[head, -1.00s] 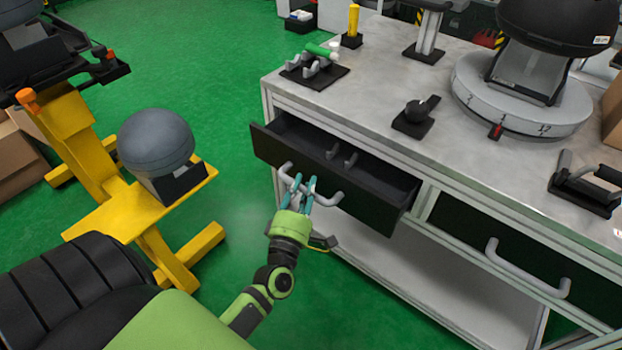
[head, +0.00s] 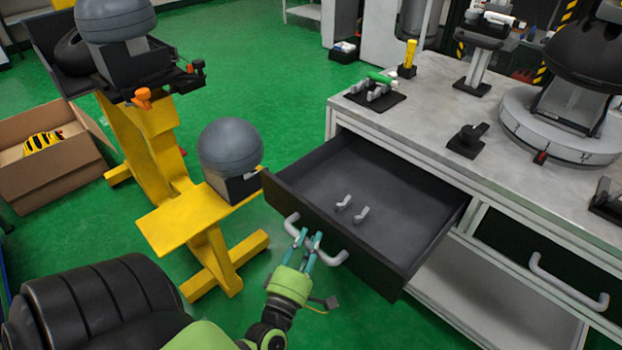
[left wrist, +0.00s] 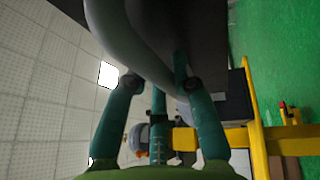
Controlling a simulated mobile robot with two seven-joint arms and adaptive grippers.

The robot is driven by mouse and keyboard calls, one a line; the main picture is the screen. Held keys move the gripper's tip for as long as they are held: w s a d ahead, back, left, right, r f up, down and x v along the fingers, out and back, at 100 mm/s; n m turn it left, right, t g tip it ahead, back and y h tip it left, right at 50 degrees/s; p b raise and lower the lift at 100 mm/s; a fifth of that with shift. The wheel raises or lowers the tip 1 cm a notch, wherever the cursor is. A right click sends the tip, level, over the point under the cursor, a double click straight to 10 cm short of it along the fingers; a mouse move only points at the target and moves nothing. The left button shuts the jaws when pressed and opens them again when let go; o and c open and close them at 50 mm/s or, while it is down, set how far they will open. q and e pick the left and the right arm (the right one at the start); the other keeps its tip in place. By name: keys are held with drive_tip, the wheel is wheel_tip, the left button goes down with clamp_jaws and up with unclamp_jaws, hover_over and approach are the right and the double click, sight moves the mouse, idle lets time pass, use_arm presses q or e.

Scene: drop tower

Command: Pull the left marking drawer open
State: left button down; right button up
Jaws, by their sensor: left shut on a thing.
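The left marking drawer (head: 390,205) is dark and stands well out of the workbench in the head view. Its inside shows, with two small grey hooks (head: 352,208) on its floor. Its grey bar handle (head: 338,258) runs along the front panel. My left gripper (head: 308,240) has its teal fingers shut on the middle of the handle. In the left wrist view, the handle (left wrist: 125,45) passes between the fingers (left wrist: 155,90), close to the dark drawer front. My right gripper is not in view.
A shut right drawer with a grey handle (head: 568,282) is in the same bench (head: 415,125). A yellow stand (head: 200,215) with a grey dome (head: 230,148) is close to the drawer's left. An open cardboard box (head: 60,165) lies at far left. Green floor is free between them.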

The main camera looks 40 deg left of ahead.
use_arm(q)
drive_tip(key=c, duration=1)
unclamp_jaws()
drive_tip(key=v, duration=1.2)
drive_tip(key=shift+d, duration=0.1)
